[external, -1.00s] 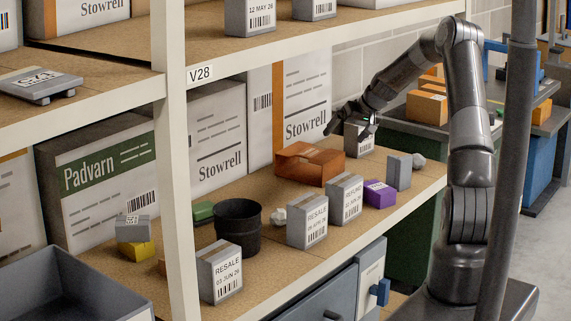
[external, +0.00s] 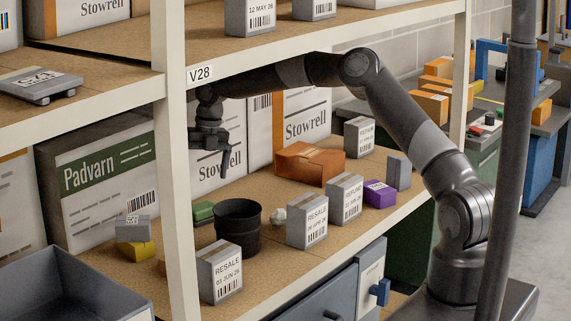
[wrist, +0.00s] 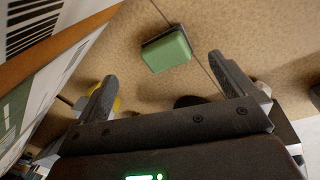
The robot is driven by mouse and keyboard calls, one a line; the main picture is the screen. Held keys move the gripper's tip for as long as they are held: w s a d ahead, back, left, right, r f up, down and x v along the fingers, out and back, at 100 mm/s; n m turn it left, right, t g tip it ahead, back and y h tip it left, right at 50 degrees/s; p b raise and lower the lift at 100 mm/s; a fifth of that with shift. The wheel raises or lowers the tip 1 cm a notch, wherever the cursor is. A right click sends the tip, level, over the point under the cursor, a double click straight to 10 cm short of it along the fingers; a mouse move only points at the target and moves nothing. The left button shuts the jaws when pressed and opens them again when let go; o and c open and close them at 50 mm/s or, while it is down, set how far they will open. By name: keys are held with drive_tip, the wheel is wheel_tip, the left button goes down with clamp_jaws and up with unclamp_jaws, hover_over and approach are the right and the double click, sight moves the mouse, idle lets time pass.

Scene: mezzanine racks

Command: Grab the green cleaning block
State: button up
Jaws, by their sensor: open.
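The green cleaning block (external: 203,211) lies on the brown shelf board, left of the black bin and partly hidden by the rack post in the external view. In the wrist view the block (wrist: 166,49) shows a green top with a dark layer along one side. My gripper (external: 217,160) hangs above the shelf, above and slightly right of the block. In the wrist view its two fingers (wrist: 160,82) are spread wide with nothing between them. The block shows beyond the fingertips, apart from them.
A black bin (external: 238,231) stands just right of the block. Grey labelled boxes (external: 307,222), an orange carton (external: 309,165) and a purple box (external: 379,193) stand farther right. Large Stowrell cartons (external: 216,140) line the back. The rack post (external: 178,200) and upper shelf edge (external: 300,44) bound the space.

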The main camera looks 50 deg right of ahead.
sight(202, 206)
drive_tip(key=f+n, duration=0.1)
drive_tip(key=f, duration=0.2)
drive_tip(key=s+a+f+n+h, duration=0.1)
drive_tip(key=f, duration=0.2)
drive_tip(key=a+f+n, duration=0.1)
drive_tip(key=f, duration=0.3)
drive_tip(key=shift+s+a+g+h, duration=0.2)
drive_tip(key=shift+g+h, duration=0.2)
drive_tip(key=shift+c, duration=0.3)
drive_tip(key=c, duration=1)
drive_tip(key=shift+r, duration=0.15)
